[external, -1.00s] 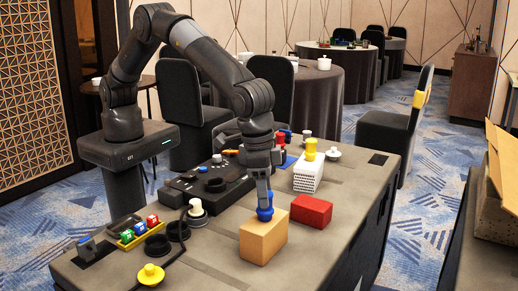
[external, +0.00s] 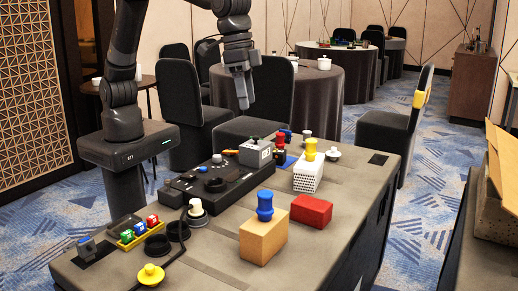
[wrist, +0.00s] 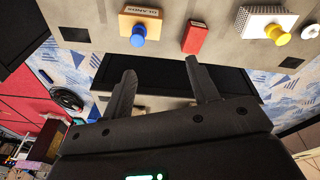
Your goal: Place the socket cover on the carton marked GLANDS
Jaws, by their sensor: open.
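The blue knobbed piece (external: 265,205), apparently the socket cover, stands upright on top of the tan carton (external: 262,241). In the wrist view the blue piece (wrist: 138,36) is near the top edge, against the tan carton (wrist: 152,25), whose lettering reads GLANDS. My gripper (external: 243,100) is high above and behind the table, well clear of the blue piece. In the wrist view its two fingers (wrist: 160,68) are apart with nothing between them.
A red box (external: 311,211) stands right of the tan carton. A white perforated carton (external: 308,177) bears a yellow piece (external: 310,150). A black panel unit (external: 207,188), a yellow piece (external: 151,274) and black rings (external: 157,246) occupy the left side.

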